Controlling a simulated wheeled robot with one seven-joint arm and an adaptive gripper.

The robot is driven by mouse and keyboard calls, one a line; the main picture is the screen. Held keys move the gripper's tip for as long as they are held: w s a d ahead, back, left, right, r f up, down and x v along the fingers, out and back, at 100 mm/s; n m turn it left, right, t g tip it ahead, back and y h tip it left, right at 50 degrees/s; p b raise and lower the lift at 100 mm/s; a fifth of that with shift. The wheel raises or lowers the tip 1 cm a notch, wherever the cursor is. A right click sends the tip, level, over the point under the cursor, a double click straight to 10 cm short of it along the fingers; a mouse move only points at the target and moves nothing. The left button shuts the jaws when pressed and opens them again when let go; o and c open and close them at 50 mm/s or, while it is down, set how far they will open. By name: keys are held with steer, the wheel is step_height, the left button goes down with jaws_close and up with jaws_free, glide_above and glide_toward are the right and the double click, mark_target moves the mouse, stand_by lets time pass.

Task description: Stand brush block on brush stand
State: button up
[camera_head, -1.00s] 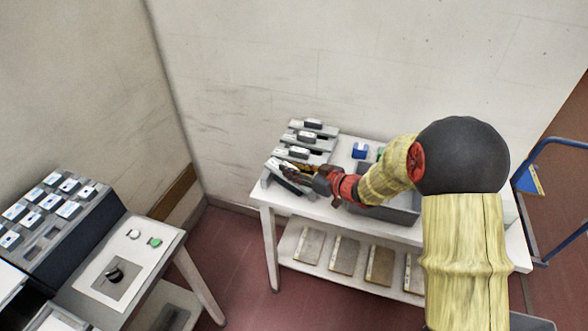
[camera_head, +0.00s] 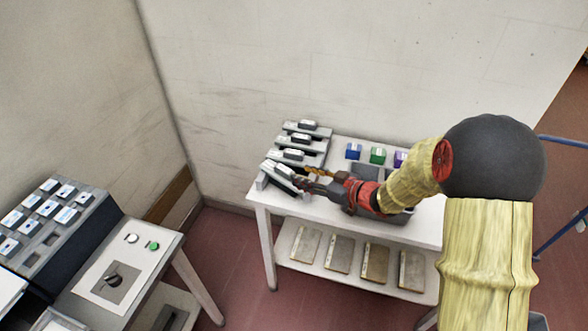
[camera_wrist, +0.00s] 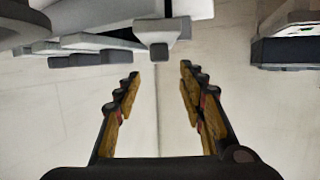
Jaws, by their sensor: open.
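A pale grey stand with several stepped bars (camera_head: 313,131) is at the left end of the white table in the head view. Dark-and-white blocks (camera_head: 293,154) rest on its bars. A longer pale-and-dark piece (camera_head: 283,172) lies slanted at its front; I cannot tell which piece is the brush block. My gripper (camera_head: 308,179) is just right of this front piece. In the wrist view my gripper (camera_wrist: 158,90) is open, with nothing between its fingers. Pale parts with dark edges (camera_wrist: 95,42) and a small grey end (camera_wrist: 158,50) show beyond the fingertips.
Blue (camera_head: 353,151), green (camera_head: 377,155) and purple (camera_head: 400,159) blocks stand behind a grey bin (camera_head: 398,228) on the table. Several flat boards (camera_head: 340,253) lie on the lower shelf. A second table (camera_head: 150,265) with a dark rack (camera_head: 75,225) stands at left.

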steer(key=s+d+r+m+t+h, duration=0.1)
steer(key=s+d+r+m+h, duration=0.25)
steer(key=d+r+h, duration=0.4)
steer(key=s+d+r+m+t+h, duration=0.15)
steer(key=s+d+r+h, duration=0.25)
steer(key=d+r, duration=0.55)
steer(key=s+a+m+g, duration=0.2)
steer(key=s+g, duration=0.1)
steer(key=s, duration=1)
steer(key=s+a+m+g, duration=0.2)
steer(key=s+a+g, duration=0.1)
steer(key=s, duration=1.1)
steer(key=shift+s+f+g+y+p, duration=0.2)
steer(key=shift+f+g+y+p, duration=0.15)
steer(key=shift+g+y+p, duration=0.1)
